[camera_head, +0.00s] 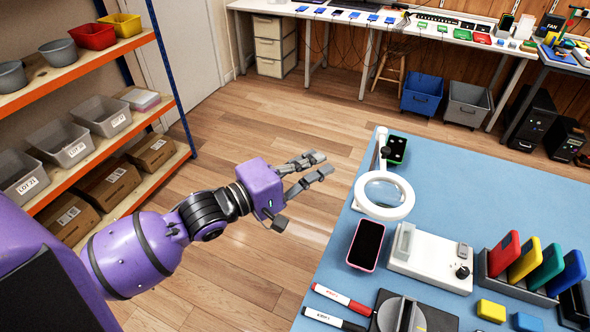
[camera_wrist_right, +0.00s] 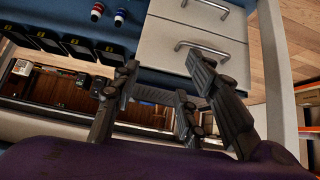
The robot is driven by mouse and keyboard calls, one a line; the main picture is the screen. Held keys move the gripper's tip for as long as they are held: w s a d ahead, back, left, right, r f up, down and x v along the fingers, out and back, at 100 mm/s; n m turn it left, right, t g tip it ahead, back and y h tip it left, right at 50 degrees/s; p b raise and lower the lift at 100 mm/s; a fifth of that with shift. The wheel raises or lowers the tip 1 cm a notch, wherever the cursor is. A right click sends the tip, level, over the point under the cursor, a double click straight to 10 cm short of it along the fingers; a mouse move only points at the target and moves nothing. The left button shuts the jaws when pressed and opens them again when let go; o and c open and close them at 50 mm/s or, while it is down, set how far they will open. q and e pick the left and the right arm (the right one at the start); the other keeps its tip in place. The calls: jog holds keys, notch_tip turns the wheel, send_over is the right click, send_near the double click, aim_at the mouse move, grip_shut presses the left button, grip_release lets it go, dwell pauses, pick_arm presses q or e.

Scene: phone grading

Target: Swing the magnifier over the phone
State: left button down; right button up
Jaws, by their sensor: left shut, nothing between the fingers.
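The magnifier (camera_head: 405,204), a white ring with a clear lens on a short grey arm (camera_head: 379,157), is at the left part of the blue table. A phone (camera_head: 366,244) with a dark screen and pink edge lies flat just in front of the ring. In the picture the ring sits beyond the phone and does not cover it. My left gripper (camera_head: 321,164) is shut and empty, in the air left of the magnifier and not touching it. My right gripper shows only in the right wrist view (camera_wrist_right: 163,72); its fingers are spread with nothing held, in front of drawers.
A green-edged device (camera_head: 397,149) lies behind the magnifier arm. A white box with a knob (camera_head: 433,261) stands right of the phone, markers (camera_head: 341,298) in front. Shelves with bins (camera_head: 64,144) stand left. Floor between shelves and table is clear.

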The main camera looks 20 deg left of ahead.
pick_arm(q)
jog(key=shift+w+d+p, duration=0.25)
jog(key=shift+d, duration=1)
jog(key=shift+w+d+p, duration=0.2)
jog(key=shift+d+p, duration=0.05)
jog(key=shift+d, duration=1)
jog(key=shift+d, duration=0.1)
